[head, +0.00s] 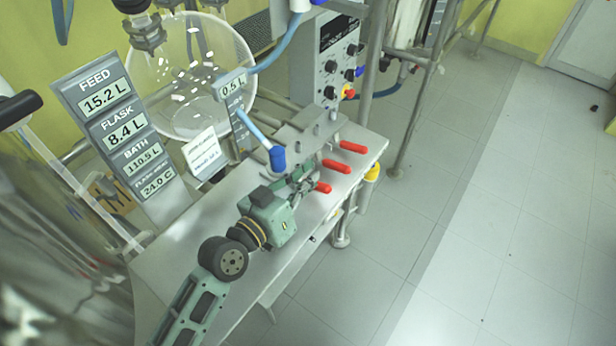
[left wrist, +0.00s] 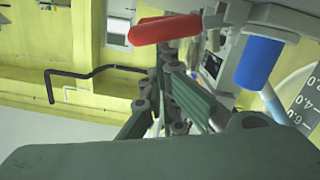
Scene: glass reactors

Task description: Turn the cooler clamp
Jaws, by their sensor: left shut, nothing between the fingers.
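Three red clamp handles stick out along the right edge of the metal bench: a far one (head: 353,147), a middle one (head: 336,166) and a near one (head: 322,187). I cannot tell from any label which is the cooler clamp. My left gripper (head: 311,181) is shut and empty, its fingertips close beside the near handle. Contact cannot be made out. In the left wrist view, a red handle (left wrist: 165,28) lies just beyond the gripper's closed fingers (left wrist: 168,55). My right gripper is not in view.
A blue hose end (head: 277,158) stands left of the gripper; a blue cylinder (left wrist: 258,62) shows in the wrist view. A round glass flask (head: 180,110), a readout panel (head: 118,130) and a control box (head: 326,65) stand behind. Open floor (head: 500,200) lies right.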

